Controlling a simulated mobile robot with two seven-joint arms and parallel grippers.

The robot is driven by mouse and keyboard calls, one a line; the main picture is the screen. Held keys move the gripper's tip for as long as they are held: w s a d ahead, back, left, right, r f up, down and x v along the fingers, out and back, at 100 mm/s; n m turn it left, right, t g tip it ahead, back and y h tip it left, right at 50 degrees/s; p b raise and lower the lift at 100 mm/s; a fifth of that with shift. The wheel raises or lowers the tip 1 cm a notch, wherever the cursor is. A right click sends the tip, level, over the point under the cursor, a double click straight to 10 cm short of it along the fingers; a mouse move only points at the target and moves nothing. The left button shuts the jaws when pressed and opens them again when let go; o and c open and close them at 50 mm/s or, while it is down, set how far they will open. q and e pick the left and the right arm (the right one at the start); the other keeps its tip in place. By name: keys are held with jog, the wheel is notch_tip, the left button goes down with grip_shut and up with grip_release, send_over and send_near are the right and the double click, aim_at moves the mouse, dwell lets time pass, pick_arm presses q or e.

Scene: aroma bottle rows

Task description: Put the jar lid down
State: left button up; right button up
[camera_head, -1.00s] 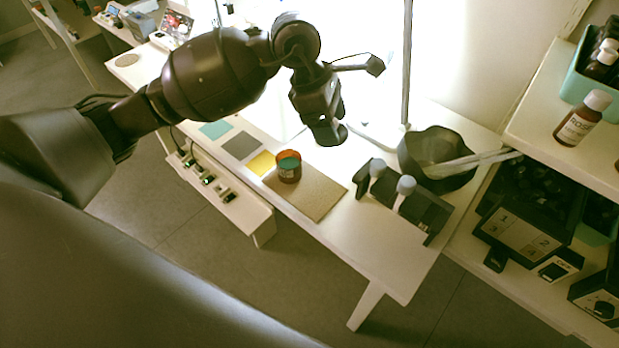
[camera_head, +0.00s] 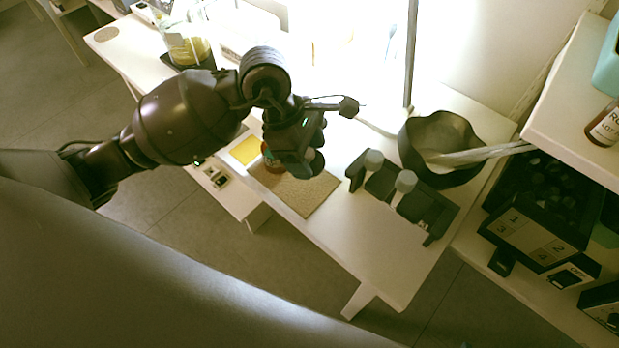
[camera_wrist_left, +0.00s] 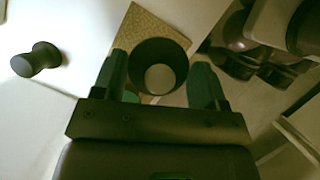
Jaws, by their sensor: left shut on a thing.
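My left gripper (camera_head: 298,152) is shut on the jar lid (camera_head: 309,166), a dark round piece, above the tan mat (camera_head: 312,193). In the left wrist view the lid (camera_wrist_left: 160,55) is a dark ring with a paler middle between the two fingers of the gripper (camera_wrist_left: 160,82). The amber jar (camera_head: 270,157) stands on the mat, just left of the gripper and partly hidden by it. I cannot tell the gap between lid and mat. My right gripper is not in view.
A black rack with pale-topped tools (camera_head: 428,211) stands right of the mat. A dark bowl (camera_head: 440,178) with a pale stick lies behind it. A yellow square (camera_head: 244,150) is left of the mat. White table (camera_head: 375,255) is bare in front.

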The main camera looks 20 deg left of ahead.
aim_at(314, 191)
pick_arm(q)
notch_tip(314, 191, down, 4)
jog(key=shift+b, duration=0.3)
notch_tip(314, 191, down, 6)
jog(key=shift+r+b, duration=0.1)
jog(key=shift+b, duration=0.65)
jog(key=shift+r, duration=0.1)
jog(key=o, duration=0.9)
